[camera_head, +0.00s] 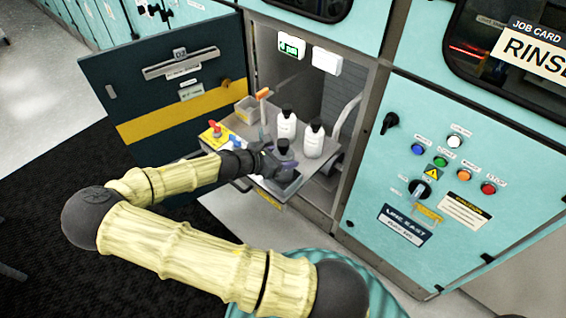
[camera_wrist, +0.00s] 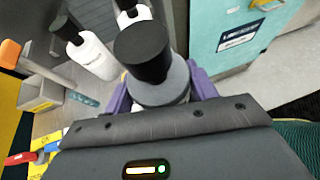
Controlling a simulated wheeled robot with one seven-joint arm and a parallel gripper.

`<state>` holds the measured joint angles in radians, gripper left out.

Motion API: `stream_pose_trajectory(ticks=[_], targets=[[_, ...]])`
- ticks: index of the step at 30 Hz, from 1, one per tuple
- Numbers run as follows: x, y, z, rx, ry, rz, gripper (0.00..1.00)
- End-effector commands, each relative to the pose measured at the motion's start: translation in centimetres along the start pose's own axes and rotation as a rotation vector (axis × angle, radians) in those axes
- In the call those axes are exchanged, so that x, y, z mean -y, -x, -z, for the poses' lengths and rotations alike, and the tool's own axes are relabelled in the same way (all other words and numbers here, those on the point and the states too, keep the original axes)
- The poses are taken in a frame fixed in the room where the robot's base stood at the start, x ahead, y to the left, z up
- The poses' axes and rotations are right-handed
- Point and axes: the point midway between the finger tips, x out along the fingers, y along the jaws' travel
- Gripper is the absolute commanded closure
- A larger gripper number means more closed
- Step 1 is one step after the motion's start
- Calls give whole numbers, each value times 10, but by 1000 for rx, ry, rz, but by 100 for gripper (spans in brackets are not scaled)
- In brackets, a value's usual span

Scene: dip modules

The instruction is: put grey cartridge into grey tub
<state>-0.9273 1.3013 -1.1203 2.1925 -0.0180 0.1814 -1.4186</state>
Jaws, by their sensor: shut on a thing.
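My gripper (camera_head: 278,160) is shut on the grey cartridge (camera_head: 284,157), over the front of the pull-out shelf. In the wrist view the cartridge (camera_wrist: 162,88) shows a grey body with a wide black cap, between the purple fingers of my gripper (camera_wrist: 160,100). Whether its base touches the shelf cannot be told. A small open grey tub (camera_head: 246,112) stands at the shelf's back left, apart from the gripper. It also shows in the wrist view (camera_wrist: 40,95) at the left.
Two white bottles with black caps (camera_head: 286,125) (camera_head: 313,140) stand behind the gripper. An orange-handled tool (camera_head: 262,95) stands upright beside the tub. A yellow block with a red lever (camera_head: 215,133) is at the shelf's left. The open dark door (camera_head: 165,105) bounds the left; a control panel (camera_head: 450,170) is right.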

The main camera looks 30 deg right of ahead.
Motion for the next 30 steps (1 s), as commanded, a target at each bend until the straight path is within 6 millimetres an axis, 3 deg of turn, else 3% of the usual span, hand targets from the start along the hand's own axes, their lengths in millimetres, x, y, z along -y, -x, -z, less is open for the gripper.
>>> stream_pose_trajectory(ticks=[6, 17, 18, 21, 30], targets=[[0, -14, 24, 1, 1, 2, 73], [0, -15, 26, 0, 0, 2, 73], [0, -15, 27, 0, 0, 2, 37], [0, -15, 26, 0, 0, 2, 21], [0, -14, 25, 0, 0, 1, 21]])
